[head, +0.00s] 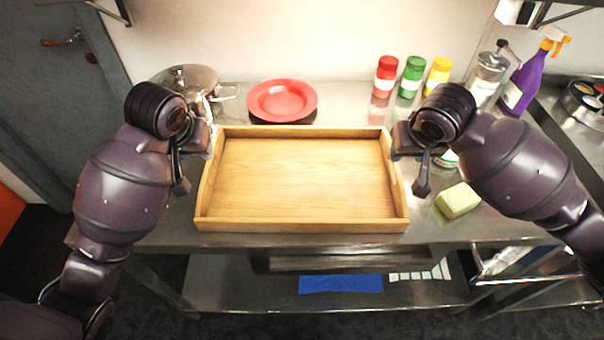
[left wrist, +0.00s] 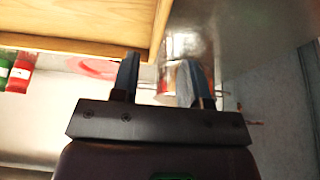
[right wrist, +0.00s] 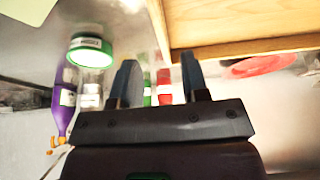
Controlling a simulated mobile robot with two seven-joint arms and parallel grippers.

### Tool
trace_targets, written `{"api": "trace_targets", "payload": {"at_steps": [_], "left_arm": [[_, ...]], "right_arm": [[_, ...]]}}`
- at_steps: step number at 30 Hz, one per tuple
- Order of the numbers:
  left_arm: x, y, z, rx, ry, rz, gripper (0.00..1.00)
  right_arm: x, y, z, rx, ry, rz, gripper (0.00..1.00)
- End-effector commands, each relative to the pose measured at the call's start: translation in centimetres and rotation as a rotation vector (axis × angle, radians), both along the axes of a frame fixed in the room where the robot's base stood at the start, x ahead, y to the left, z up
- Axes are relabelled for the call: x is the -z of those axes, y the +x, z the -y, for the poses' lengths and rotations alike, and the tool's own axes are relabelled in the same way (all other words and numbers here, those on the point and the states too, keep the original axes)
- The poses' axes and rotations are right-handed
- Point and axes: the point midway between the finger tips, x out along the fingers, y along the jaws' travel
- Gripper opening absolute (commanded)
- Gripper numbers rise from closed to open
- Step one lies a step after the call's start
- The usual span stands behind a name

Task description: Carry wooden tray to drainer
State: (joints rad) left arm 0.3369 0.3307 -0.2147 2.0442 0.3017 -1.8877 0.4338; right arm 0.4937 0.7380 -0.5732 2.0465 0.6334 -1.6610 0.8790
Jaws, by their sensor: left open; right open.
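The wooden tray (head: 305,225) lies flat and empty on the steel counter, its long side facing me. My left gripper (head: 205,148) is open at the tray's left end wall. In the left wrist view the tray's edge (left wrist: 158,25) runs down toward the gap between the fingers (left wrist: 161,80). My right gripper (head: 398,148) is open at the right end wall. In the right wrist view a tray corner (right wrist: 210,48) reaches toward the gap between its fingers (right wrist: 160,80). I cannot tell whether either pair straddles a wall. I cannot clearly identify a drainer.
A red plate (head: 282,100) and a metal pot (head: 192,80) stand behind the tray. Red (head: 386,75), green (head: 411,78) and yellow (head: 438,76) bottles, a glass jar (head: 487,75) and a purple spray bottle (head: 525,80) stand back right. A pale yellow block (head: 457,200) lies right of the tray.

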Motion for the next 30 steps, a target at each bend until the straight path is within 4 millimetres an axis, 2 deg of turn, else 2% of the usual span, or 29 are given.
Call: {"api": "trace_targets", "payload": {"at_steps": [5,18,24,30], "left_arm": [[1.7,0.6,0.0,-0.001,0.001,-0.003,0.41],[7.8,3.2,0.0,0.000,0.001,-0.003,0.41],[9.4,3.8,0.0,0.000,0.001,-0.002,0.41],[9.8,4.0,0.0,0.000,0.000,0.000,0.41]], "right_arm": [[1.7,0.6,0.0,0.000,-0.001,-0.004,0.41],[7.8,3.2,0.0,0.000,-0.001,-0.001,0.41],[9.4,3.8,0.0,0.000,0.000,-0.002,0.41],[9.8,4.0,0.0,0.000,0.000,0.000,0.41]]}}
